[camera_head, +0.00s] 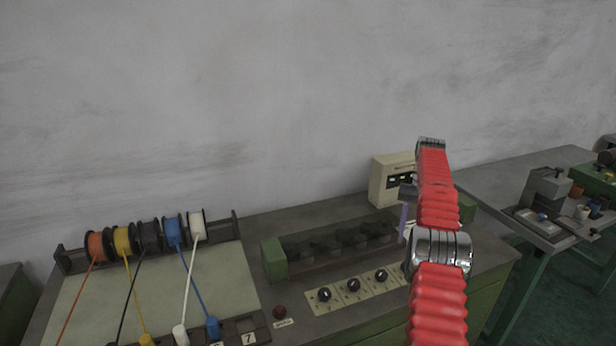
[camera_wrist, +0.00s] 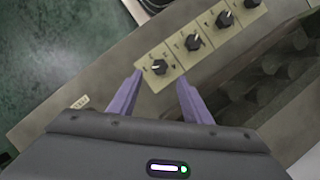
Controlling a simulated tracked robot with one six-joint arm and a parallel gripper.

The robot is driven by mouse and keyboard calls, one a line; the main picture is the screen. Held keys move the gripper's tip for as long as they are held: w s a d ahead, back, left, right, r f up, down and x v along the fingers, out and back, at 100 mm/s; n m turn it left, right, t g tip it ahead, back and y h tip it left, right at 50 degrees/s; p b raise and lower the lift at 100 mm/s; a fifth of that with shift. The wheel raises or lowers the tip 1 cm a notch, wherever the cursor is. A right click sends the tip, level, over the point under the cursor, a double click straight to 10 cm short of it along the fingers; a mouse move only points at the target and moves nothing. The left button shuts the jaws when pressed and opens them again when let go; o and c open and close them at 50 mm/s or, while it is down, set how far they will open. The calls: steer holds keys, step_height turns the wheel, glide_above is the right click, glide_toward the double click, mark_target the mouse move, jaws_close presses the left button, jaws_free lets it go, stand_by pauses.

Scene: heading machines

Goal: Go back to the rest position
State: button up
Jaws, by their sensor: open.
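My gripper (camera_wrist: 160,95) is open in the wrist view, its two purple fingers apart with nothing between them. The fingertips point toward a black knob (camera_wrist: 158,67) on a cream panel; whether they touch the panel I cannot tell. In the head view my red arm rises at the right of the workbench, and a small part of a purple finger (camera_head: 403,222) shows beside it.
The cream knob panel (camera_head: 335,298) lies at the bench front, below a green-ended machine (camera_head: 273,259). A cream box (camera_head: 389,181) stands behind. Coloured spools (camera_head: 148,237) with cables stand left. Another bench (camera_head: 520,175) is at right. The wall above is clear.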

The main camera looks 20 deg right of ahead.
steer(key=a+r+n+t+h, duration=0.2)
steer(key=a+r+n, duration=0.1)
steer(key=a+r, duration=1.3)
steer(key=s+a+r+n+t+h, duration=0.1)
steer(key=s+a+r+n+t, duration=0.2)
steer(key=s+a, duration=0.75)
steer(key=s+a+f+n+t, duration=0.1)
steer(key=s+a+f+t, duration=0.1)
steer(key=s+a, duration=0.4)
steer(key=s+a+f+n+t, duration=0.1)
steer(key=s+a+f, duration=0.4)
steer(key=s, duration=0.6)
steer(key=shift+a+n+t, duration=0.3)
steer(key=shift+a+t, duration=0.1)
steer(key=shift+a, duration=0.8)
